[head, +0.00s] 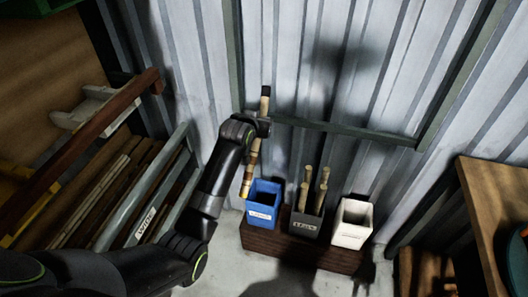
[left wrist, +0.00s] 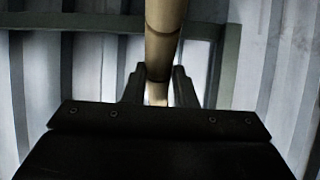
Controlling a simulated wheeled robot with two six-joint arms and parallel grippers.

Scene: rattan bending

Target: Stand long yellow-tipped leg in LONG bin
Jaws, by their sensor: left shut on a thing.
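My left gripper (head: 264,127) is shut on a long jointed rattan leg (head: 252,158), held nearly upright with a slight tilt. Its top end is dark; its lower end looks pale yellowish, just above and left of the blue bin (head: 262,210). In the left wrist view the leg (left wrist: 164,30) runs up between the fingers of the left gripper (left wrist: 157,88). The blue bin has a white label too small to read. The dark grey bin (head: 305,228) holds several upright sticks. The white bin (head: 351,222) looks empty. My right gripper is out of view.
The bins stand in a row on a dark wooden plinth (head: 290,252) before a corrugated metal wall (head: 330,60). A rack (head: 150,200) of long wooden pieces stands at left. A wooden table (head: 490,200) is at right. Some floor in front is clear.

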